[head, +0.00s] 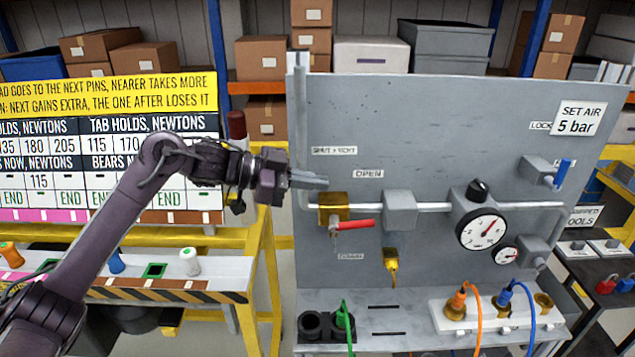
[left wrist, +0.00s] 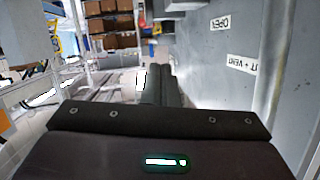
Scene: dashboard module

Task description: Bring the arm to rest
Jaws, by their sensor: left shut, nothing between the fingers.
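My left gripper (head: 308,180) comes in from the left in the head view. It is shut and empty, in front of the left part of the grey panel (head: 430,120), a little above the brass valve (head: 333,207) with the red handle (head: 356,224). I cannot tell whether its fingertips touch the panel. In the left wrist view its closed fingers (left wrist: 161,85) point away from the camera, with the panel (left wrist: 240,100) on the right. My right gripper is not in view.
A pressure gauge (head: 481,229) and a black knob (head: 477,190) sit on the panel's right half. Hoses and plugs (head: 457,301) stand on the ledge below. A yellow-framed bench (head: 250,240) with a chart board (head: 110,150) is at left. Boxes (head: 262,57) fill the shelves behind.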

